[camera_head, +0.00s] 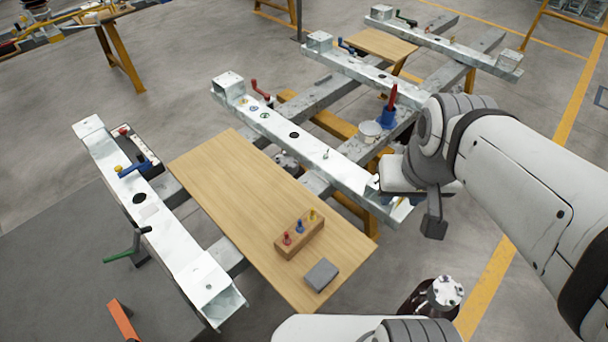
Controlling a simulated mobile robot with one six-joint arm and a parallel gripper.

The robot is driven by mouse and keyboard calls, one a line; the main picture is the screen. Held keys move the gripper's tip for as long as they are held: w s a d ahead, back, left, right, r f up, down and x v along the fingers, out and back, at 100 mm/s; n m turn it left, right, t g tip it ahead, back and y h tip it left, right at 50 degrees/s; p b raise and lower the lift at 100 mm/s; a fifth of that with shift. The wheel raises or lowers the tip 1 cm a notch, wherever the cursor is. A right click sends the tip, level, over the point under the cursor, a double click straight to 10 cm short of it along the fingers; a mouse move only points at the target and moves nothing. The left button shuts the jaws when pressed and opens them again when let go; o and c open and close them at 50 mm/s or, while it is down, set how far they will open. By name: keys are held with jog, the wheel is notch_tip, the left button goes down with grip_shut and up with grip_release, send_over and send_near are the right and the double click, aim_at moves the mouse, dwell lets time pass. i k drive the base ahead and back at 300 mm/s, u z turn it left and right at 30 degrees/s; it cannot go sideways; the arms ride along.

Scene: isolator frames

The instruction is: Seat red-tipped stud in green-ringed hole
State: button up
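The red-tipped stud (287,239) stands upright in a small wooden block (298,236) on the wooden board. A blue-tipped stud (300,227) and a yellow-tipped stud (313,215) stand beside it in the same block. Small ringed holes show near the left end of the middle steel beam (312,147); one ring (265,115) looks greenish, but it is too small to be sure. My gripper (434,218) is to the right of the block, apart from it, near the beam's right end. Only a dark finger shows clearly, so its opening is hidden.
The wooden board (225,190) is mostly bare, with a grey block (321,275) near its front end. A red-handled clamp (260,90), a white round container (370,131) and a blue holder (387,117) stand near the middle beam. Another beam (165,215) lies left.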

aim_at(440, 298)
jog(key=z, duration=0.85)
jog(key=k, duration=1.25)
jog(key=u, duration=0.6)
jog(key=i, duration=1)
jog(key=u, duration=0.1)
